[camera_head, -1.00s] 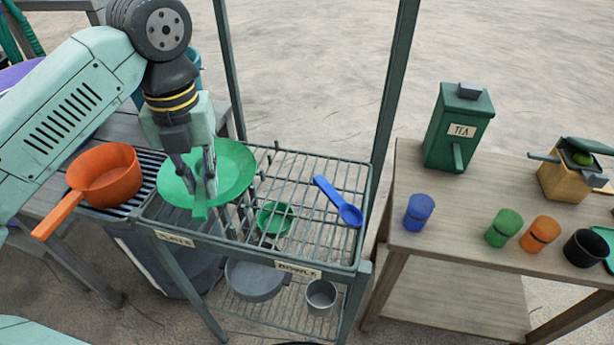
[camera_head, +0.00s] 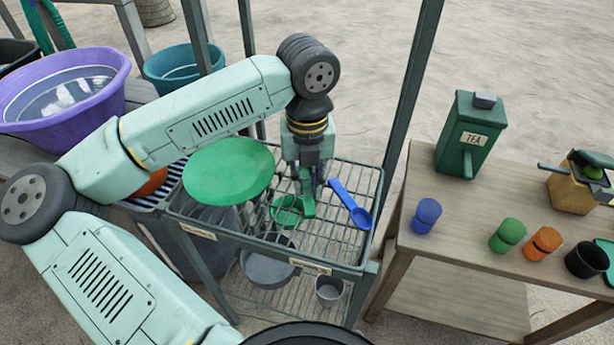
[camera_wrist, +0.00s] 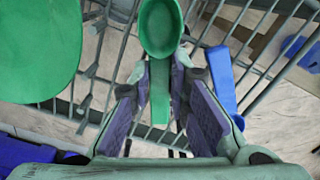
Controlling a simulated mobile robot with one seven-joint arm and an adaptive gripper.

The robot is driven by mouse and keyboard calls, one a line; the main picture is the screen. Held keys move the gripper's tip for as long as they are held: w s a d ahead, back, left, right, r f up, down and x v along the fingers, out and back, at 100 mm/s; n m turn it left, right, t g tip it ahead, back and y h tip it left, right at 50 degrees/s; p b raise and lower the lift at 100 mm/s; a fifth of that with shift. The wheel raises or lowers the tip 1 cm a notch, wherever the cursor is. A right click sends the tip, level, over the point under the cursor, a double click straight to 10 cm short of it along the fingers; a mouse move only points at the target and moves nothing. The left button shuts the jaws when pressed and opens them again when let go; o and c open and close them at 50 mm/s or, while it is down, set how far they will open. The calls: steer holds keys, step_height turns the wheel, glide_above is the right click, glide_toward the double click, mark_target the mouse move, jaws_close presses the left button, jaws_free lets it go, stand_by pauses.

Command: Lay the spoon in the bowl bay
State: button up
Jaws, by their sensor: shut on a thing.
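My gripper (camera_head: 307,182) is shut on a green spoon (camera_head: 308,204), above the right part of the wire rack, the side with the bowls label (camera_head: 310,266). In the wrist view the spoon's scoop (camera_wrist: 161,28) sticks out past the fingers (camera_wrist: 163,78) and its handle runs between them. In the head view the spoon's end points down toward the wires; I cannot tell whether it touches them. A blue spoon (camera_head: 350,203) lies to the right.
A large green plate (camera_head: 228,170) rests on the rack's left side. Rack posts rise behind. Grey pots (camera_head: 268,266) stand on the lower shelf. A wooden table (camera_head: 440,230) at right bears a tea box (camera_head: 466,135) and canisters. My arm mostly hides the orange pan (camera_head: 152,183).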

steer(key=shift+f+b, duration=0.3)
steer(key=shift+b, duration=0.05)
steer(key=o, duration=0.9)
steer(key=shift+c, duration=0.2)
steer(key=shift+r, duration=0.2)
